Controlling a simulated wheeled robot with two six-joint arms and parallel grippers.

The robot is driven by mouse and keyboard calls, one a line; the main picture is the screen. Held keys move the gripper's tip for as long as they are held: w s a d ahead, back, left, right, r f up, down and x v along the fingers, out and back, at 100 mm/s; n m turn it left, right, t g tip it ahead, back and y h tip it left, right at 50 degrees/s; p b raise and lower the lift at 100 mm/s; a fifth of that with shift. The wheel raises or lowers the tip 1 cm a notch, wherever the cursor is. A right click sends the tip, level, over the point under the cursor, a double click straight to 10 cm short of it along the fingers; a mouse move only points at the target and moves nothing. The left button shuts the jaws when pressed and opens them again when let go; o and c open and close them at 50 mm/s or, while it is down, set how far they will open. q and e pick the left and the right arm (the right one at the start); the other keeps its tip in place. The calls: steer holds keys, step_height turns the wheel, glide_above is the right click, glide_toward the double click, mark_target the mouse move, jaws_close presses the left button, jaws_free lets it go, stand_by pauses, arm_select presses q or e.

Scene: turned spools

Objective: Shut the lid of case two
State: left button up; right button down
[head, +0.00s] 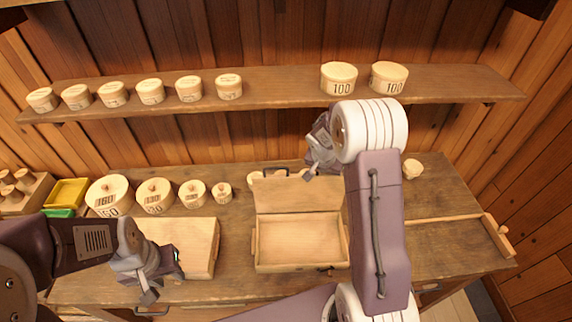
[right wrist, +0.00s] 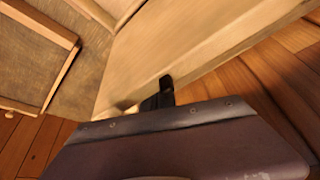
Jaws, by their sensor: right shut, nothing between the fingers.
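An open wooden case (head: 300,239) stands mid-table, its tray empty. Its lid (head: 292,196) stands raised at the back. A flat, shut-looking wooden case (head: 200,240) lies to its left. I can read no label saying which is case two. My right gripper (head: 309,176) is shut and empty, high behind the raised lid's top edge; my right arm hides part of the lid's right side. In the right wrist view its fingers (right wrist: 165,90) are close to a pale wooden panel; contact is unclear. My left gripper (head: 163,286) seems open and empty, over the left case's front.
Several round wooden spools stand on the table's back left, near a yellow tray (head: 67,193). Several more line the shelf (head: 280,88), two marked 100 (head: 339,78). A small pale piece (head: 412,169) lies back right.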

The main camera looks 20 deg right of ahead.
mark_target(327, 181)
steer(key=shift+s+a+f+b, duration=0.1)
steer(key=shift+s+a+b, duration=0.15)
steer(key=shift+s+b, duration=0.5)
steer(key=shift+s+a+b, duration=0.2)
steer(key=shift+s+b, duration=0.3)
steer(key=shift+s, duration=0.65)
step_height(327, 181, up, 8)
steer(key=p, duration=0.6)
steer(key=shift+r, duration=0.2)
steer(key=shift+f, duration=0.1)
steer(key=shift+f, duration=0.1)
